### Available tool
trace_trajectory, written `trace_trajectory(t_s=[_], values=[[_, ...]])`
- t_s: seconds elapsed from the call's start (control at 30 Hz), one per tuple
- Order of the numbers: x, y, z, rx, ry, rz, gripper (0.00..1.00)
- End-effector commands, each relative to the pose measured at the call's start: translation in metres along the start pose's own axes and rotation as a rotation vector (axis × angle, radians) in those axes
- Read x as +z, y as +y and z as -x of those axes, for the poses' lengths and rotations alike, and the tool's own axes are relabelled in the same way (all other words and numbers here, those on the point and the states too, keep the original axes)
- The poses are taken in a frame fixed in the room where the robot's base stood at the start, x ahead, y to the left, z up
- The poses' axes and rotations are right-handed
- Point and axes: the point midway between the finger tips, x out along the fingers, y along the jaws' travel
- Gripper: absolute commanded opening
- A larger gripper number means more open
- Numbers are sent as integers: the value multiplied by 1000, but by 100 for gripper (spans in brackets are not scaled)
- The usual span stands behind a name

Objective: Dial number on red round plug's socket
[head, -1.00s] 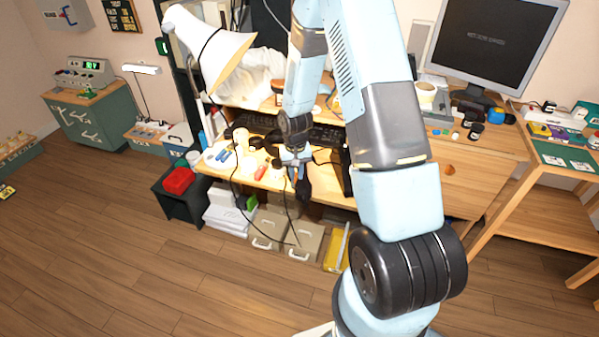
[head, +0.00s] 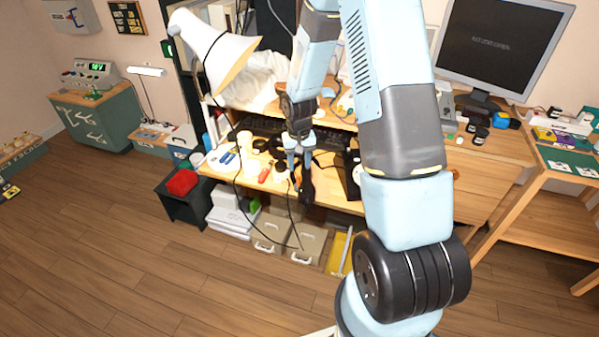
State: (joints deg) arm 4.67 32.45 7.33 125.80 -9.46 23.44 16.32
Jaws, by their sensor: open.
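My gripper (head: 302,170) hangs over the front edge of the wooden desk (head: 335,204), pointing down. Its jaws are open; a dark shape lies at or just behind the fingertips, and I cannot tell what it is. A small red item (head: 264,175) lies on the desk to the left of the gripper, among several small pale and dark pieces. I cannot tell whether it is the red round plug. A black upright box (head: 353,172) stands on the desk to the right of the gripper. No dial or socket can be made out clearly; my arm hides part of the desk.
A lamp (head: 212,45) leans over the desk's left side, and black cables hang past the front edge. A keyboard (head: 265,127) lies at the back. A monitor (head: 503,42) stands at right. The floor in front is clear.

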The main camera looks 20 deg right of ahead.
Motion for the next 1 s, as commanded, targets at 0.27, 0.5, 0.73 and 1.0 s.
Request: trace_trajectory(t_s=[0.27,0.5,0.73,1.0], values=[[0,0,49,0,3,-1,45],[0,0,73,0,1,0,45],[0,0,78,0,-1,0,45],[1,0,80,1,1,0,45]])
